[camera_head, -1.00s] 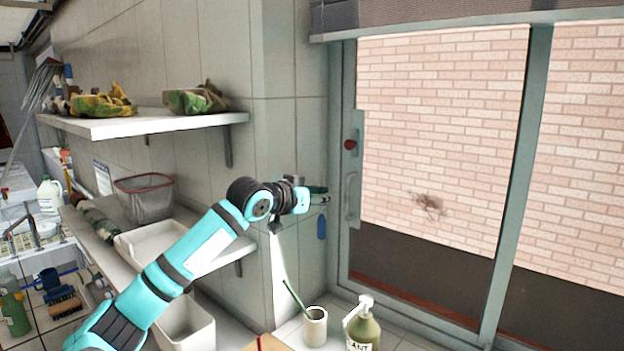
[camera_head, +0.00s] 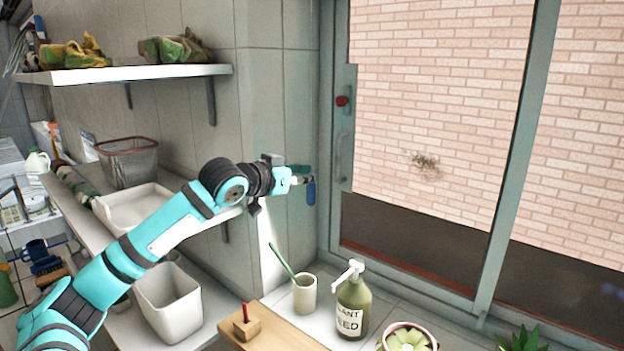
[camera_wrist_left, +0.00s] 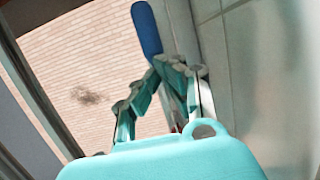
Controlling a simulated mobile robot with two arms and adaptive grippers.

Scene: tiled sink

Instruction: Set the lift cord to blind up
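The lift cord's pull appears to be the slim dark-blue handle (camera_head: 310,192), hanging by the tiled corner left of the window. It also shows in the left wrist view (camera_wrist_left: 147,28), just beyond the fingertips. The thin cord itself cannot be made out. My left gripper (camera_head: 301,176) is right at the blue handle in the head view. In the wrist view its fingertips (camera_wrist_left: 165,72) overlap the handle's near end; whether they touch or grip it is unclear. The blind is outside the head view now. My right gripper is not in view.
Shelves (camera_head: 140,74) line the left wall. The window frame (camera_head: 331,130) is close right of the gripper.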

